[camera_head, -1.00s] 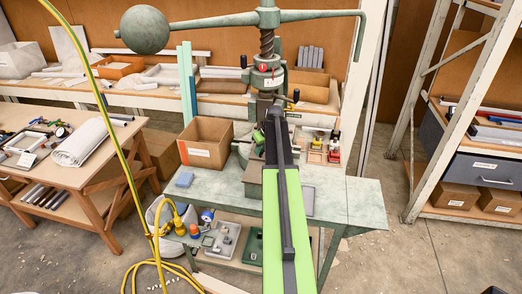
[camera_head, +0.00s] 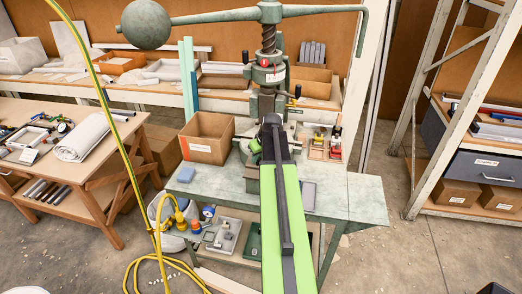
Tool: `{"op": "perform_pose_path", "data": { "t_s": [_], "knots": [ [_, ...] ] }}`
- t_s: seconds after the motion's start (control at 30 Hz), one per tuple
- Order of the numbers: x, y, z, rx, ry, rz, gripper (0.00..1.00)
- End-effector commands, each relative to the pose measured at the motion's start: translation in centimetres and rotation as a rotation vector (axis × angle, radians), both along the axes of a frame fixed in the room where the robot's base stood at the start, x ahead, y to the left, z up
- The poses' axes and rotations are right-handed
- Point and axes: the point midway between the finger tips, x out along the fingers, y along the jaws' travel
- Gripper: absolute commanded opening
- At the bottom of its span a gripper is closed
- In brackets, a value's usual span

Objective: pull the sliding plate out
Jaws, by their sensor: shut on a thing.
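The green fly press (camera_head: 269,75) stands upright on the bench, with its screw, cross arm and large ball weight (camera_head: 146,23) above. My green and black arm reaches up the middle of the picture to the press's base. My gripper (camera_head: 257,144) is at the arm's far end, low at the front of the press, and mostly hidden by the arm. It is shut on a part there, taken to be the sliding plate. The plate itself is hidden behind my arm, so its position in the press cannot be told.
A yellow hose (camera_head: 104,105) hangs at left. A work table (camera_head: 105,165) stands left, a shelf rack (camera_head: 408,135) right.

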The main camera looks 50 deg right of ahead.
Motion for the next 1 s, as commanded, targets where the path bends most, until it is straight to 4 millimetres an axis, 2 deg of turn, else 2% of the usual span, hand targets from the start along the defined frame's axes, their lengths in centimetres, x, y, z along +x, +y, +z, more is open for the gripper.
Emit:
{"op": "perform_pose_path", "data": {
  "t_s": [0.03,0.1,0.4,0.6,0.97,1.0],
  "knots": [
    [-1.0,1.3,0.0,0.000,0.002,0.001,0.00],
    [-1.8,2.6,0.0,0.000,0.002,0.002,0.00],
    [-4.0,6.2,0.0,-0.001,0.003,0.001,0.00],
    [-4.5,7.1,0.0,-0.001,0.003,0.001,0.00],
    [-4.5,7.1,0.0,-0.001,0.003,0.001,0.00],
    [-4.5,7.1,0.0,-0.001,0.003,0.001,0.28]
  ]
}}
